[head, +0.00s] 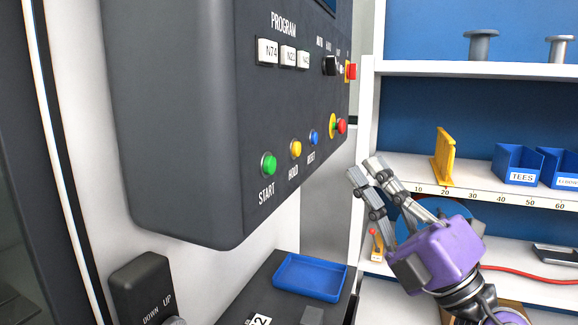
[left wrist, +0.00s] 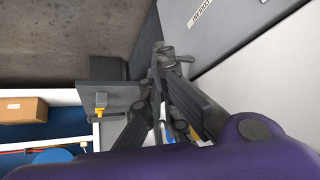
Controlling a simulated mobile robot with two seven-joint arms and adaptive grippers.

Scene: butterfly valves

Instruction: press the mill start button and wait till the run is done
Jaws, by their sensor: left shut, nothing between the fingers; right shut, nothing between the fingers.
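The mill's dark control panel (head: 185,110) fills the upper left and middle of the head view. The green START button (head: 269,163) is at its lower left, unobstructed. Beside it are the yellow HOLD button (head: 295,148), the blue RESET button (head: 314,137) and a red button (head: 342,126) on yellow. My right gripper (head: 364,168) is shut and empty, in front of the shelves, right of the panel and apart from the START button. My left gripper (left wrist: 163,50) shows only in the left wrist view, shut and empty. The START button does not show there.
White shelves (head: 470,69) with blue bins (head: 518,165) stand on the right. A blue tray (head: 309,276) lies below the panel, and a DOWN/UP box (head: 148,285) is at lower left. A cardboard box (left wrist: 22,110) shows in the left wrist view.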

